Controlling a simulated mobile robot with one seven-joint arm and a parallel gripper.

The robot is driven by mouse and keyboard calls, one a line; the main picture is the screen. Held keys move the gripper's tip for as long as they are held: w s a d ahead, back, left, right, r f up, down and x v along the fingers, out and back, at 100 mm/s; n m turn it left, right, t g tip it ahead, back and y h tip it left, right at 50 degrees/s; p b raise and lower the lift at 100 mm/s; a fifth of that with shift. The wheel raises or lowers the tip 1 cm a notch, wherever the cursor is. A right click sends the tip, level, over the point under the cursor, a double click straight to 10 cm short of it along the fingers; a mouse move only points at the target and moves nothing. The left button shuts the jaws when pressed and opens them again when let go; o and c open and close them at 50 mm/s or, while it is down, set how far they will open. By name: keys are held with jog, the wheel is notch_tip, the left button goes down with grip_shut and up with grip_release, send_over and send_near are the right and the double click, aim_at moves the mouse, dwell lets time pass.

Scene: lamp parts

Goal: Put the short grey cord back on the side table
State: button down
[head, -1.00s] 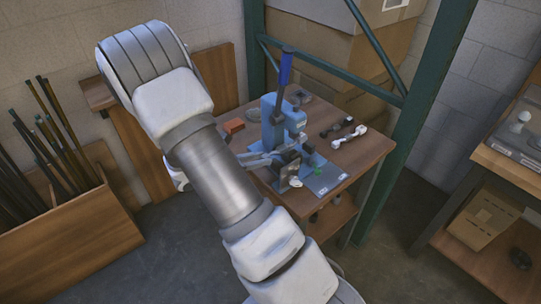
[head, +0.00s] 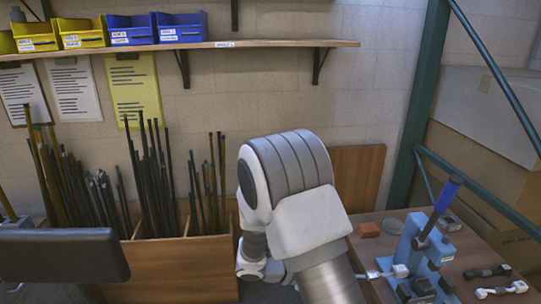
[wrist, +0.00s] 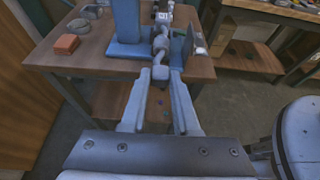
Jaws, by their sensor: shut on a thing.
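My gripper (wrist: 160,75) is shut on a short grey cord (wrist: 160,42), bundled and knobbly, in the wrist view. The cord points away from the fingers, over the near edge of a wooden table (wrist: 100,60), close to a blue press. In the head view, the finger ends (head: 374,274) show just right of my arm, with a pale end of the cord (head: 400,271) in front of the press. The rest of my gripper is hidden behind my arm there. I cannot tell whether the cord touches the press or the table.
The blue press (head: 425,250) has a tall lever. An orange-red block (head: 368,230) lies left of it; a black cord (head: 487,272) and a pale one (head: 502,289) lie right. A green post (head: 415,120) stands behind. Bins of rods (head: 180,255) stand left.

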jog(key=w+d+r+n+t+y, duration=0.1)
jog(key=w+r+n+t, duration=0.3)
jog(key=w+r, duration=0.15)
jog(key=w+a+r+n+t+y+b, duration=0.2)
jog(key=a+r+n+t+y, duration=0.1)
jog(key=a+n+t+y, duration=0.2)
jog(key=shift+a+n+t+y+b, duration=0.4)
jog(key=shift+n+t+y, duration=1.15)
jog(key=shift+n, duration=0.85)
